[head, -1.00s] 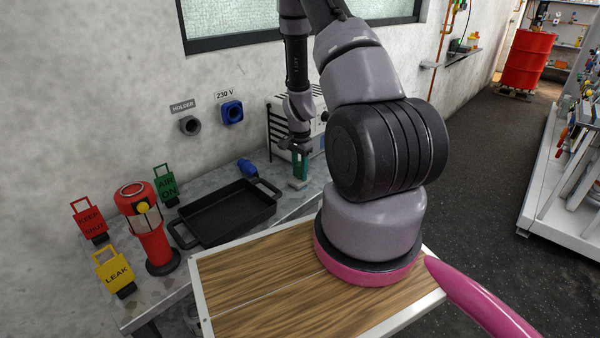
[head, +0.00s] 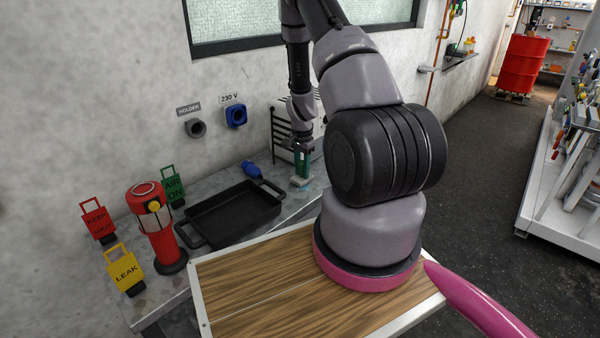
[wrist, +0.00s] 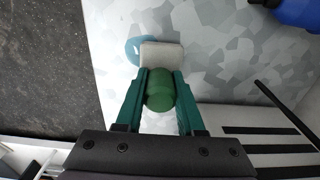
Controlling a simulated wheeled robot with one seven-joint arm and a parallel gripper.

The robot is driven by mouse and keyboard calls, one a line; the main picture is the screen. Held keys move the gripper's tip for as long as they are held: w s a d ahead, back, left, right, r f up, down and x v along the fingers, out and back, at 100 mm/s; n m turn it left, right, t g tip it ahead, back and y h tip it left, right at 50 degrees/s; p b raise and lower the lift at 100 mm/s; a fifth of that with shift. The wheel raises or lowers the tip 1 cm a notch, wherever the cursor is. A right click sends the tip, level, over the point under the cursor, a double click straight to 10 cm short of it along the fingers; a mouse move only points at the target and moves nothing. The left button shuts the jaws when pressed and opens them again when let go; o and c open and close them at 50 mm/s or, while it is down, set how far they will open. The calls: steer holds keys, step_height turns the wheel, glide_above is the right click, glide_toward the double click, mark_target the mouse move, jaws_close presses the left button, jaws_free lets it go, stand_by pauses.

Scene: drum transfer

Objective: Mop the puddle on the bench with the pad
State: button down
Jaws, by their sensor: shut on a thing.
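My gripper (wrist: 160,95) is shut on the green handle (wrist: 160,90) of the pad. The pad (wrist: 161,55) has a pale block below the handle. In the head view the pad (head: 300,182) is low at the bench's far end, beneath my gripper (head: 302,165). The blue puddle (wrist: 132,50) shows at the pad's left edge in the wrist view. The pad overlaps part of it, so its full extent is hidden. I cannot make out the puddle in the head view. The bench (head: 215,172) has a mottled grey top.
A black tray (head: 232,225), red lantern (head: 155,230) and red, yellow and green tags stand along the bench. A blue plug (head: 250,169) lies behind the tray. A slatted pale box (head: 305,127) stands close behind my gripper. The bench edge lies left of the puddle in the wrist view.

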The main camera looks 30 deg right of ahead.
steer(key=shift+w+d, duration=0.2)
steer(key=shift+d, duration=0.3)
steer(key=shift+w+d, duration=0.15)
steer(key=shift+d, duration=0.3)
step_height(320, 180, up, 3)
steer(key=shift+s+a+r, duration=0.1)
steer(key=shift+a, duration=0.05)
steer(key=shift+r, duration=2.3)
steer(key=s+a+r, duration=0.2)
steer(key=s, duration=0.5)
steer(key=shift+s, duration=0.3)
